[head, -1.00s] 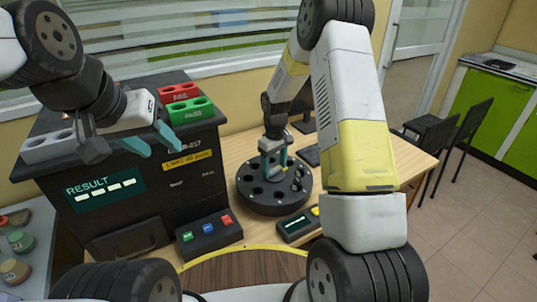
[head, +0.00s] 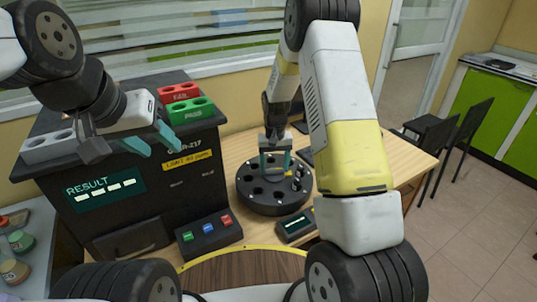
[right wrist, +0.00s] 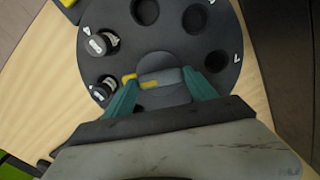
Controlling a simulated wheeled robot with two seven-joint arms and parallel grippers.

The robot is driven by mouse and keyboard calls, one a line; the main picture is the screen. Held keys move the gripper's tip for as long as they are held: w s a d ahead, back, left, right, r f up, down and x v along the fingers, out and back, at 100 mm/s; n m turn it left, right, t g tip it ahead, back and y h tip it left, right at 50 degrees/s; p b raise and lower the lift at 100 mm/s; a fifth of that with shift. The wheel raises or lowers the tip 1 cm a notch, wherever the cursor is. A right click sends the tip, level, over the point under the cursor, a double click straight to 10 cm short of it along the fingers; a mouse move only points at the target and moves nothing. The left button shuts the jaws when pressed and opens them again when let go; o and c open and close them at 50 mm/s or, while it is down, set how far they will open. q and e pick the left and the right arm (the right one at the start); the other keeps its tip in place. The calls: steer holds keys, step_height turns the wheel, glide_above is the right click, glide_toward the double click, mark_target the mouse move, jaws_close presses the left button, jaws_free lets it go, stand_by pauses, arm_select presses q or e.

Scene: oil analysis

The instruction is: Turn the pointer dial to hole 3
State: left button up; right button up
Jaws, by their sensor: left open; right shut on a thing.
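The dial is a black round disc (head: 246,203) with a ring of holes, standing on the wooden table; its disc fills the top of the right wrist view (right wrist: 178,45). A grey central knob (right wrist: 162,66) carries a yellow pointer (right wrist: 158,80), pointing left in that view. My right gripper (head: 275,168) is over the dial's centre, its teal fingers (right wrist: 160,84) on both sides of the knob, shut on it. My left gripper (head: 163,142) is open and empty in front of the black analyser (head: 130,195).
Two capped vials (right wrist: 103,43) (right wrist: 104,87) sit in dial holes. A three-button box (head: 208,234) and a small display box (head: 294,226) stand in front of the dial. Red (head: 186,93) and green (head: 190,110) racks top the analyser. Table right of the dial is partly clear.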

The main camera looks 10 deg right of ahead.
mark_target(274, 169)
stand_by(0.4)
steer(key=o, duration=1.4)
steer(key=shift+c, duration=0.2)
steer(key=shift+r, duration=3.95)
